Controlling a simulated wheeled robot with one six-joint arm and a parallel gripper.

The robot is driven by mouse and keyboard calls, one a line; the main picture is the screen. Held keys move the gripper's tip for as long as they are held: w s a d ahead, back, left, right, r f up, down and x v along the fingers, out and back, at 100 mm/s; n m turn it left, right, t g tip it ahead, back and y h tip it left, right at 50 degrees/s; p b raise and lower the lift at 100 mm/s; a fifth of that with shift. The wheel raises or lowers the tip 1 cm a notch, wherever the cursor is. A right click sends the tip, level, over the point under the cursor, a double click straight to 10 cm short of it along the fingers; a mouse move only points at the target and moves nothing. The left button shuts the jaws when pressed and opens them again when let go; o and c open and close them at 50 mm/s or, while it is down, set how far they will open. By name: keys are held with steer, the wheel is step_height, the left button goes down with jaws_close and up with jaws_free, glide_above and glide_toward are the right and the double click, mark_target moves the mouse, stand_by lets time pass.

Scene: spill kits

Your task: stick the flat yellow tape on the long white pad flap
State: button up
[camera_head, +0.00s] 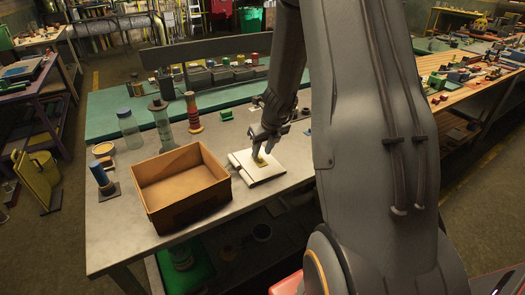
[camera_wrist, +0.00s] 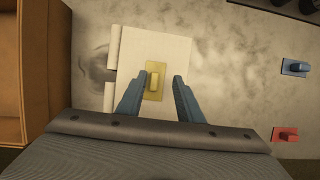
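The flat yellow tape (camera_wrist: 153,81) lies on the white pad (camera_wrist: 168,48), with a small raised block at its middle. In the head view the yellow tape (camera_head: 260,160) shows just under my fingers on the white pad (camera_head: 272,172). A narrow white strip at the pad's left edge (camera_wrist: 114,46) looks like the flap. My gripper (camera_wrist: 160,88) is open, with one finger on each side of the tape and a gap to the raised block. In the head view my gripper (camera_head: 262,148) points down at the pad. Whether the fingertips touch the pad is unclear.
An open brown box (camera_head: 180,216) stands left of the pad. A blue piece (camera_wrist: 295,67) and a red piece (camera_wrist: 285,134) lie to the right. Bottles and a red cylinder (camera_head: 193,112) stand behind the box. The grey table is bare between pad and coloured pieces.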

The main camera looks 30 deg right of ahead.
steer(key=shift+r+p, duration=2.4)
steer(key=shift+p, duration=0.55)
steer(key=s+a+r+n+b, duration=0.2)
steer(key=s+a+r+n, duration=0.15)
steer(key=a+n, duration=0.6)
steer(key=s+a+r+n+g+b, duration=0.1)
steer(key=s+a+n+b, duration=0.1)
steer(key=s+n, duration=0.7)
steer(key=s+a+r+n+g+b, duration=0.1)
steer(key=s+a+n, duration=0.4)
steer(key=n, duration=1.2)
steer(key=s+g+b, duration=0.1)
steer(key=s, duration=0.3)
steer(key=shift+a+r, duration=0.2)
steer(key=shift+a, duration=0.1)
steer(key=shift+a, duration=0.1)
